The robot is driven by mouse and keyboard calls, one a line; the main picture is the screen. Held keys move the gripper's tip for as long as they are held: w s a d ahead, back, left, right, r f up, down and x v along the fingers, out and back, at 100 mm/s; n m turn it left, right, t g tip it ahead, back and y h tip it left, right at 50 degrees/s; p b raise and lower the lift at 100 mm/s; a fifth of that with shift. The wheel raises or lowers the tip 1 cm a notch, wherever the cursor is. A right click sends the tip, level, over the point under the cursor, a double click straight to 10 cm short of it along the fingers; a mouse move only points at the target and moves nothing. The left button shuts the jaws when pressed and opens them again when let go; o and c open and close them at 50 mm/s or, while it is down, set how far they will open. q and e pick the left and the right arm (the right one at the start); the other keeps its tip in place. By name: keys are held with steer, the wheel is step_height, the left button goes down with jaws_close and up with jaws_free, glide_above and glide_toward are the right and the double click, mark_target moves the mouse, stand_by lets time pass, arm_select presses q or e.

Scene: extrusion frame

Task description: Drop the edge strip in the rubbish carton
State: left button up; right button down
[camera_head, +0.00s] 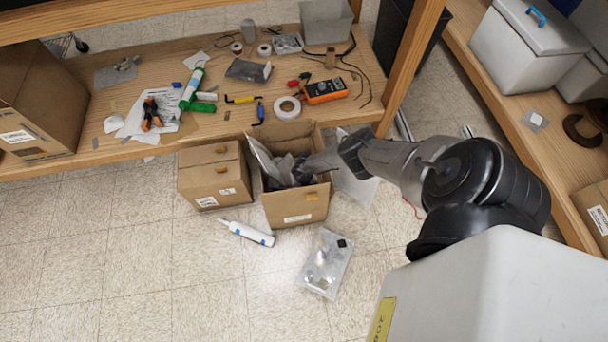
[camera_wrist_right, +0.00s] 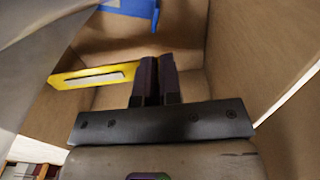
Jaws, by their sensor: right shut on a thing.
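The open rubbish carton (camera_head: 293,212) stands on the floor in front of the low wooden shelf. Grey crumpled matter and a grey sheet (camera_head: 262,155) show in its mouth. My right arm reaches in from the right, and my right gripper (camera_head: 303,174) is at the carton's mouth. In the right wrist view, brown cardboard walls (camera_wrist_right: 270,50) surround my right gripper (camera_wrist_right: 153,68). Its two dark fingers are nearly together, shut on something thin. The edge strip is not clearly visible; the fingers hide what they hold. My left gripper is not in view.
A closed carton (camera_head: 214,177) stands left of the open one. A white tube (camera_head: 248,233) and a clear bag of parts (camera_head: 326,262) lie on the floor. Tools and tape crowd the shelf (camera_head: 130,160). In the wrist view, a yellow piece (camera_wrist_right: 88,77) and blue piece (camera_wrist_right: 132,9) show.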

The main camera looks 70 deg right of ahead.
step_height(320, 180, down, 3)
steer(key=shift+b, duration=1)
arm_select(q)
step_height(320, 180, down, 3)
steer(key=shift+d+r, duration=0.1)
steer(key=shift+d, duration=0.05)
arm_select(e)
steer(key=shift+r, duration=0.1)
steer(key=shift+f, duration=0.25)
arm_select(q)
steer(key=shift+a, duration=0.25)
arm_select(e)
steer(key=shift+a+f, duration=0.1)
steer(key=shift+f, duration=0.25)
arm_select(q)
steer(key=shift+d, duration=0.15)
arm_select(e)
steer(key=c, duration=1.3)
jaws_free()
steer(key=shift+r, duration=0.15)
